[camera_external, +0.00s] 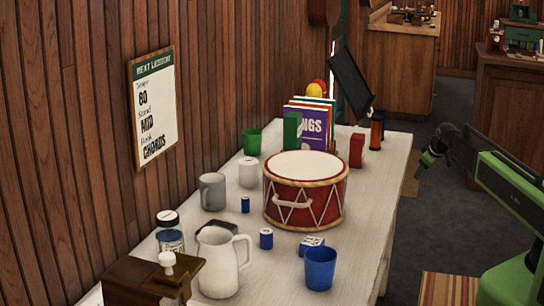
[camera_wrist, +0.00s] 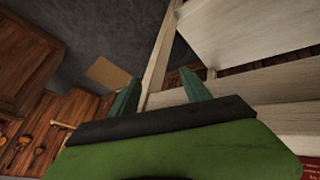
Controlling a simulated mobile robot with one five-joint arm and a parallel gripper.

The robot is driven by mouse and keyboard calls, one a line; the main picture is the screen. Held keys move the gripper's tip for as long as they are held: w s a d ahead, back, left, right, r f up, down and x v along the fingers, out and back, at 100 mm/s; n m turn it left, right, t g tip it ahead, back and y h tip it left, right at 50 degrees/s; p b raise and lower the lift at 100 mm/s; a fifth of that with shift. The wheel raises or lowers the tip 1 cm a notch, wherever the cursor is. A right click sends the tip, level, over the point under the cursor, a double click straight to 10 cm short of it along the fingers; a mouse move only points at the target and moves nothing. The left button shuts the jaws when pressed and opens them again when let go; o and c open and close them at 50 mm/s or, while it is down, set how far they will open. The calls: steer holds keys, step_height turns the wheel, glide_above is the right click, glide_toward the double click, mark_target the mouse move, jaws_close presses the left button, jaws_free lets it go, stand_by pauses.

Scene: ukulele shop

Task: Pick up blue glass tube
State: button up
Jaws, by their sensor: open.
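Two small blue cylinders stand on the white table (camera_external: 385,205). One blue cylinder (camera_external: 245,204) is left of the red drum, beside a grey mug. The other blue cylinder (camera_external: 266,238) is in front of the drum, right of the white pitcher. I cannot tell which is the glass tube. My gripper (camera_external: 427,160) is off the table's right side, apart from both. In the wrist view its two green fingers (camera_wrist: 160,92) are spread, with nothing held between them. The wrist view shows white table framing and floor, and no blue tube.
A red drum (camera_external: 305,205) fills the table's middle. A blue cup (camera_external: 320,268), a white pitcher (camera_external: 218,262) and a small blue-and-white box (camera_external: 312,245) stand near the front. Books (camera_external: 312,122) stand at the back.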

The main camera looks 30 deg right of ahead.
steer(key=w+r+n+p, duration=0.1)
steer(key=w+r+p, duration=0.2)
steer(key=r+p, duration=0.65)
steer(key=a+r+n+y+p, duration=0.25)
steer(key=a+r+p, duration=0.65)
steer(key=a, duration=0.6)
steer(key=a+r+n+t+y+p, duration=0.1)
steer(key=a+r+n+p, duration=0.35)
steer(key=a+r, duration=0.85)
steer(key=a+r+n+y+p, duration=0.1)
steer(key=a+r+p, duration=0.75)
steer(key=a, duration=0.95)
steer(key=n+g+h+b, duration=0.2)
steer(key=n+g+b, duration=0.25)
steer(key=g, duration=0.35)
glide_above(266, 231)
step_height(266, 231, down, 14)
steer(key=shift+m, duration=0.25)
step_height(266, 231, down, 12)
steer(key=b, duration=1.2)
steer(key=shift+f, duration=0.25)
step_height(266, 231, down, 5)
steer(key=b, duration=0.5)
steer(key=shift+f+b, duration=0.15)
steer(key=shift+b, duration=0.2)
steer(key=shift+r, duration=0.2)
steer(key=shift+c, duration=0.5)
